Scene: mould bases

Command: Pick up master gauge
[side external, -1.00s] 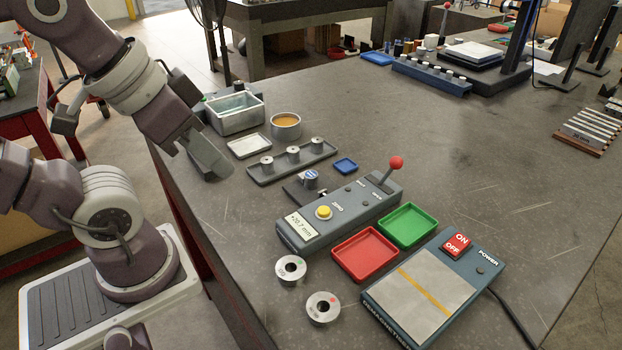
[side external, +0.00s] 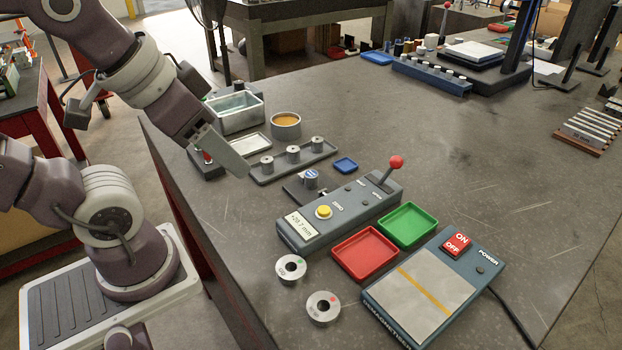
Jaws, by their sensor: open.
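No thing is clearly labelled master gauge. A small steel cylinder with a blue top (side external: 311,178) stands upright on a dark plate at the left end of the blue-grey gauge unit (side external: 340,212); it may be the master gauge. Two steel rings, one with a green mark (side external: 291,280) and one with a red mark (side external: 323,318), lie at the front of the bench. My gripper (side external: 240,173) is open and empty, pointing down and right, left of the blue-topped cylinder and apart from it. The gap between its fingers is hard to see from this side.
A dark rack with several steel cylinders (side external: 262,179) lies close beside my gripper. A steel tub (side external: 237,123) and an orange-filled bowl (side external: 286,135) stand behind. Red (side external: 365,277) and green (side external: 408,244) trays and a demagnetizer (side external: 384,326) are front right.

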